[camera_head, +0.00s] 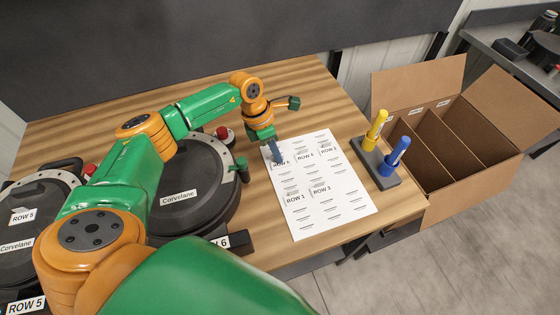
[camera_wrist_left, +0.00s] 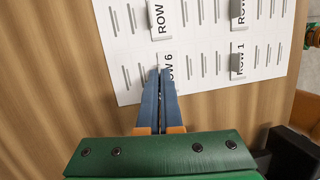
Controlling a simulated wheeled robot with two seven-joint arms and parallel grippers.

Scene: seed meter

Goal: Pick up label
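A white label sheet (camera_head: 335,217) lies on the wooden table, with several ROW labels on it. The ROW 6 label (camera_head: 281,162) is at the sheet's upper left corner; it also shows in the left wrist view (camera_wrist_left: 168,66). My left gripper (camera_head: 276,158) points down at this label. In the left wrist view its blue fingertips (camera_wrist_left: 160,71) are almost together at the label's edge. The fingers cover part of the label, so I cannot tell whether they grip it. The ROW 1 label (camera_head: 296,200) and ROW 3 label (camera_head: 321,191) lie lower on the sheet. My right gripper is not in view.
A round black seed meter (camera_head: 180,195) marked Corvelane stands left of the sheet, with another further left (camera_head: 15,245). A holder (camera_head: 368,160) with a yellow marker (camera_head: 377,124) and a blue marker (camera_head: 394,155) is right of the sheet. An open cardboard box (camera_head: 455,190) stands beyond.

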